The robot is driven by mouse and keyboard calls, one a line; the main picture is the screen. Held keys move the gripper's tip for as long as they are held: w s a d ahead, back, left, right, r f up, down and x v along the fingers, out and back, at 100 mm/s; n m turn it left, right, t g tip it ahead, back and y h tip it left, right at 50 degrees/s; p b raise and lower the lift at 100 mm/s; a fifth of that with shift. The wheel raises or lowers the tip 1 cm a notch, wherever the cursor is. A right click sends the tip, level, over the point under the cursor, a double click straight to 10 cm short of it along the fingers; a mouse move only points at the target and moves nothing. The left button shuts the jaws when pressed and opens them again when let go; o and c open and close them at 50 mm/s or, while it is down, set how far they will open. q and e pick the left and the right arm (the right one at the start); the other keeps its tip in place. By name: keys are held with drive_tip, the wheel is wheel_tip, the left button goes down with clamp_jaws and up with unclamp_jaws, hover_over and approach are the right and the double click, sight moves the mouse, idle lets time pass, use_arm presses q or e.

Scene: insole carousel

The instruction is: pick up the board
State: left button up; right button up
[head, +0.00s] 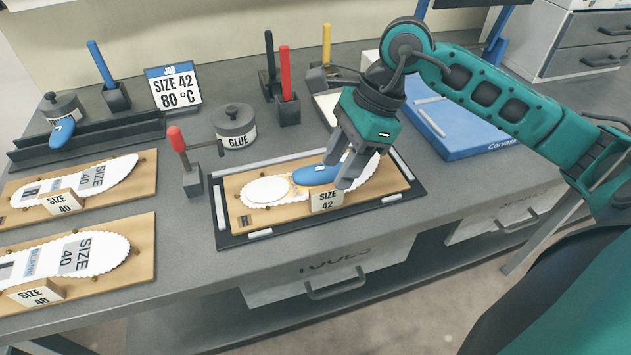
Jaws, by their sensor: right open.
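A wooden board (280,215) lies in a dark tray (232,240) on the bench. It bears a white scalloped insole (266,190) and a small block marked SIZE 42 (327,201). A blue piece with a white label (315,175) lies on the insole. My right gripper (345,175) points down over the board, open, with its fingers beside the right end of the blue piece. I cannot tell whether the fingers touch the blue piece or the board. The gripper hides part of the insole. My left gripper is not in view.
Two boards with SIZE 40 insoles, one further back (145,190) and one in front (145,270), lie at the left. A red-handled clamp (178,140), a GLUE pot (235,125) and a SIZE 42 sign (173,87) stand behind. A blue scale (460,130) is at the right.

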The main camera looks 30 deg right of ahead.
sight(328, 187)
drive_tip(key=shift+x, duration=3.05)
drive_tip(key=shift+s, duration=0.1)
drive_tip(key=shift+r, duration=0.1)
drive_tip(key=shift+c, duration=0.4)
clamp_jaws()
